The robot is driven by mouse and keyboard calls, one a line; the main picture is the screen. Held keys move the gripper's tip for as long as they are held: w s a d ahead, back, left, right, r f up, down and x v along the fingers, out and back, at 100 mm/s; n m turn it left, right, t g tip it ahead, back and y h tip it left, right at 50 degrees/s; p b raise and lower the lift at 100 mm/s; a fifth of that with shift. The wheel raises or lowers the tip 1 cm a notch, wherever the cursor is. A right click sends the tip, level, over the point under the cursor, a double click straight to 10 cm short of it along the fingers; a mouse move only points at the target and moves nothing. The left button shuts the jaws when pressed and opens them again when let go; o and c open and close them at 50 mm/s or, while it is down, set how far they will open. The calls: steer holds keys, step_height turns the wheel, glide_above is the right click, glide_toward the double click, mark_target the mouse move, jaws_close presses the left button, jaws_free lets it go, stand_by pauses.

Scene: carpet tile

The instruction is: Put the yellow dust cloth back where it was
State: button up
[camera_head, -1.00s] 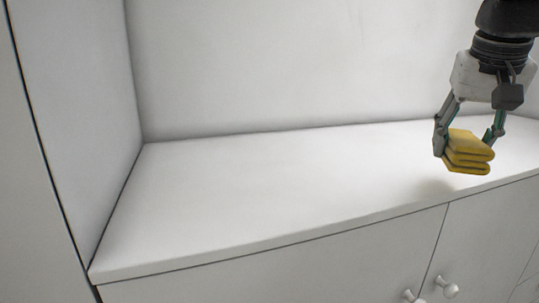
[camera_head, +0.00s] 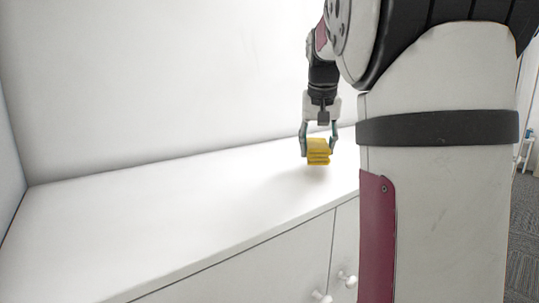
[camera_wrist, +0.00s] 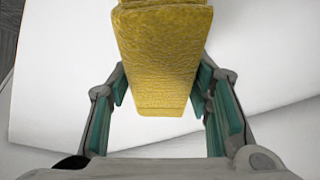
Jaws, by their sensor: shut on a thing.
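The yellow dust cloth (camera_head: 318,152) is a folded, layered block. My gripper (camera_head: 319,146) is shut on it, with a finger on each side, and holds it over the white cabinet top (camera_head: 180,205). A soft shadow lies on the top to the left of the cloth; the exact gap beneath it is hard to tell. In the wrist view the cloth (camera_wrist: 162,60) fills the upper middle between the green-padded fingers of my gripper (camera_wrist: 160,100), with white surface behind it.
The cabinet top is bare to the left of the cloth, bounded by a white back wall (camera_head: 150,80) and a side panel (camera_head: 8,160). Doors with round knobs (camera_head: 348,279) are below the front edge. My own arm hides the right part. Grey carpet (camera_head: 525,235) shows at far right.

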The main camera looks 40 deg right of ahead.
steer(key=shift+w+d, duration=0.15)
steer(key=shift+w, duration=0.05)
steer(key=shift+f+p, duration=0.55)
steer(key=shift+f, duration=1.25)
steer(key=shift+f, duration=0.1)
steer(key=o, duration=1.1)
steer(key=shift+r, duration=0.35)
steer(key=b+v, duration=0.1)
steer(key=v, duration=1)
steer(key=shift+s+r+b, duration=0.1)
steer(key=shift+r+b, duration=0.15)
steer(key=shift+b, duration=0.15)
